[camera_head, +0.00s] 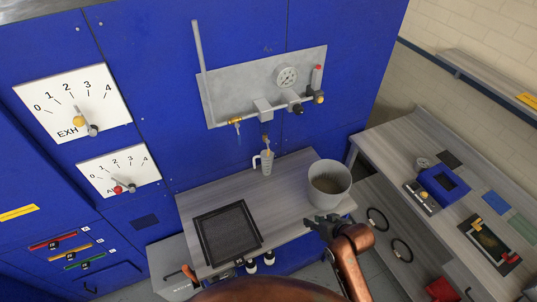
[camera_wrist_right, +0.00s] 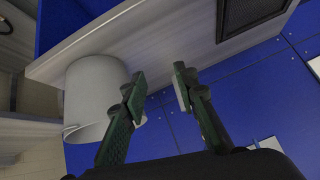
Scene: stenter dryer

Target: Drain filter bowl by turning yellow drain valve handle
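The grey panel (camera_head: 250,90) on the blue wall carries a pipe, a round gauge (camera_head: 287,77) and grey blocks. A small yellow handle (camera_head: 235,121) sits at the pipe's left end. A small tan-yellow fitting (camera_head: 266,141) hangs below the panel, above a pale jug (camera_head: 266,163) on the bench. I cannot tell for certain which yellow part is the drain valve handle, nor which part is the filter bowl. My right gripper (camera_head: 321,230) is at the bench's front right, near a grey bucket (camera_head: 329,185). Its fingers are apart and empty in the right wrist view (camera_wrist_right: 161,88). My left gripper is not visible.
A black-framed mesh screen (camera_head: 228,233) lies on the bench (camera_head: 189,206). The bucket stands at the bench's right end. Two dials (camera_head: 72,102) are on the left wall. A side table (camera_head: 390,150) with tools stands at right.

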